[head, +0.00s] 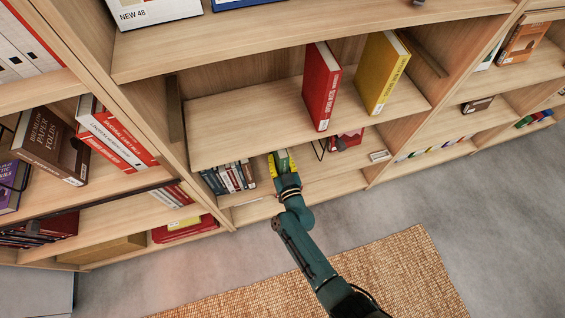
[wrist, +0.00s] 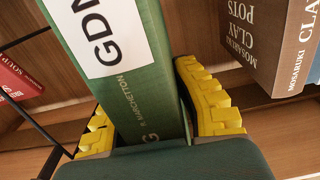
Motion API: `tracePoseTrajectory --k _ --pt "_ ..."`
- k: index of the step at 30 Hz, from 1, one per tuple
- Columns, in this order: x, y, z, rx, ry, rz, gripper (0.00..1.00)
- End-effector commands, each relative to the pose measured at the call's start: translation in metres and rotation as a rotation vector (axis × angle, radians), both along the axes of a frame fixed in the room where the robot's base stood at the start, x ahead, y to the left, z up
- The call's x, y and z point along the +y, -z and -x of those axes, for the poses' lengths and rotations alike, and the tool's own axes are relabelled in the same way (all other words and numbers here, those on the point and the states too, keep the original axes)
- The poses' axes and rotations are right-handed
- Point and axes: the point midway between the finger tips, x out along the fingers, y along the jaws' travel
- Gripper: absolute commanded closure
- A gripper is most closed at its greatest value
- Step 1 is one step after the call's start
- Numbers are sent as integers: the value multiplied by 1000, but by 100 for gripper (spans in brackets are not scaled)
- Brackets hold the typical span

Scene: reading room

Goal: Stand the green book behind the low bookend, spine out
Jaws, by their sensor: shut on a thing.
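My gripper (head: 283,163) reaches into the low shelf bay in the head view. It is shut on the green book (wrist: 150,75), with a yellow finger on each side in the wrist view. The book's lettered spine, with a white GDN label, faces the wrist camera. In the head view only a small part of the green book (head: 283,157) shows between the fingers. A thin black wire bookend (head: 319,149) stands right of the gripper; a black wire frame (wrist: 35,115) also shows at the left in the wrist view. Whether the book touches the shelf is hidden.
A row of books (head: 228,178) stands left of the gripper. A brown book (wrist: 275,40) is close on the right in the wrist view. A red book (head: 347,140) lies beyond the bookend. The shelf above (head: 240,122) overhangs, holding a red and a yellow book.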

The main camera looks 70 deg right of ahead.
Motion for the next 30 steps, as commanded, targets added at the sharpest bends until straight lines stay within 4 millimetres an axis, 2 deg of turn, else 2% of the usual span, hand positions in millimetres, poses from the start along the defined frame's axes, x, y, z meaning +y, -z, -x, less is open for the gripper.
tracePoseTrajectory --k 1,5,9,16,21,30 --pt "-12 2 0 -6 5 7 100" --pt "-34 1 -1 -6 4 8 100" --pt "-32 22 -1 -4 0 5 100" --pt "-31 37 -2 -5 0 5 100" --pt "-31 68 -2 -4 0 5 100" --pt "-35 66 -1 -4 0 5 100"
